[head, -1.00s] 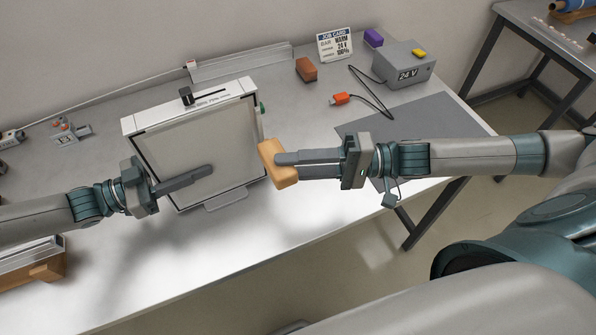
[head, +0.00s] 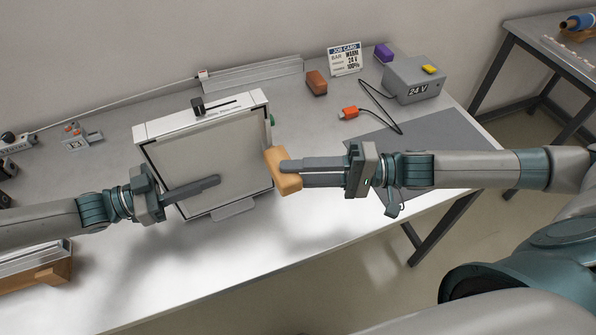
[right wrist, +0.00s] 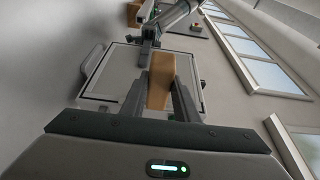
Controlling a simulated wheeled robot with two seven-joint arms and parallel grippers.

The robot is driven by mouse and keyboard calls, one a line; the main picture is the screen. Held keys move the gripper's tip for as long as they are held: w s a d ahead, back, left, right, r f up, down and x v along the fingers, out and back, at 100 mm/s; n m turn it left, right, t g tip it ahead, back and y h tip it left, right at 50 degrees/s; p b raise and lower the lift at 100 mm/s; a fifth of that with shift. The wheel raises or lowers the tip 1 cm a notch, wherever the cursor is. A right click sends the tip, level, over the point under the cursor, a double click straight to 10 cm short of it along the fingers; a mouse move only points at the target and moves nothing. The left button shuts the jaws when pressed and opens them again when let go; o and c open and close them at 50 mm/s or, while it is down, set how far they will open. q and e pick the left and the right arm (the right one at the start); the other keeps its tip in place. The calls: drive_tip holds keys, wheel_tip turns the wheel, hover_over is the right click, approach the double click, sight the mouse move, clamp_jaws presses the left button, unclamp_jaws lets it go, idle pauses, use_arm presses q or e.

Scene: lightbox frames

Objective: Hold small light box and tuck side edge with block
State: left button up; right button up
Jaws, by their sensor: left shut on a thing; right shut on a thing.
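The light box (head: 208,159) stands upright and tilted back on the bench, with a pale panel in a white frame. It also shows in the right wrist view (right wrist: 113,73). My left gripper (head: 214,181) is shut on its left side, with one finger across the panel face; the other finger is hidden. My right gripper (head: 285,168) is shut on a tan block (head: 283,175), held at the box's right edge. The block (right wrist: 160,82) is between my right fingers in the right wrist view. I cannot tell whether it touches the edge.
A grey 24 V supply (head: 413,83), an orange plug (head: 348,113) with a cable, a brown block (head: 316,83), a purple block (head: 383,52) and a job card (head: 345,59) stand behind right. A grey mat (head: 440,140) lies right. The bench's front middle is clear.

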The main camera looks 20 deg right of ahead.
sight(167, 186)
use_arm(q)
drive_tip(key=shift+s+d, duration=0.1)
drive_tip(key=shift+s, duration=0.05)
use_arm(e)
drive_tip(key=shift+w, duration=1.25)
idle(0.8)
drive_tip(key=shift+s, duration=0.15)
drive_tip(key=shift+s+d, duration=0.1)
drive_tip(key=shift+s, duration=2.85)
use_arm(q)
drive_tip(key=o, duration=1.3)
drive_tip(key=shift+a, duration=3.85)
